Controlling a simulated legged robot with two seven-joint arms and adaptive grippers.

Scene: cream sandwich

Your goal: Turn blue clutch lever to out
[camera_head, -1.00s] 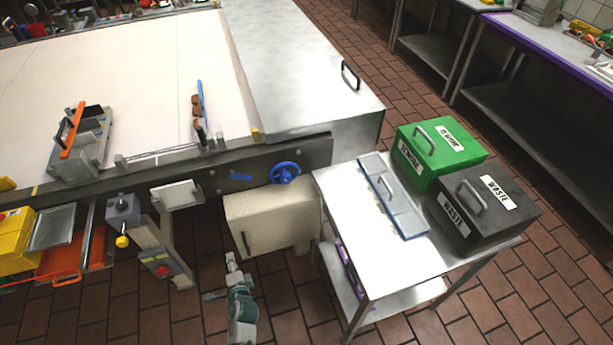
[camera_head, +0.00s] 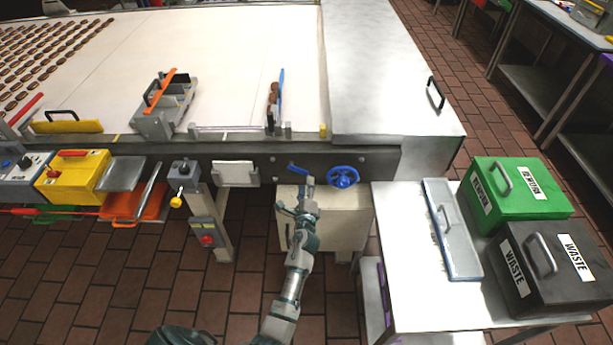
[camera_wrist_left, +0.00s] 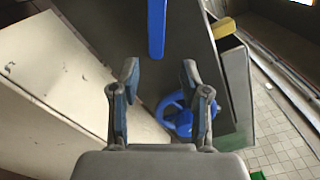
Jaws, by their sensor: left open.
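The blue lever (camera_head: 297,169) sits on the dark side panel of the machine, just left of the blue handwheel (camera_head: 343,177). In the left wrist view, a blue bar (camera_wrist_left: 157,28), which looks like the lever, runs down from the top edge beyond my fingertips. The handwheel (camera_wrist_left: 168,118) shows between and behind the fingers there. My left gripper (camera_head: 305,186) is just below the lever in the head view. In the left wrist view it (camera_wrist_left: 159,74) is open, with nothing between its fingers. I cannot tell whether it touches the lever. My right gripper is not in view.
A cream box (camera_head: 348,218) is under the panel, behind my left arm. A metal table (camera_head: 415,292) on the right bears a grey-blue lidded tray (camera_head: 462,245), a green box (camera_head: 535,205) and a dark waste box (camera_head: 540,290). A taller blue handle (camera_head: 282,85) stands on the belt's edge.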

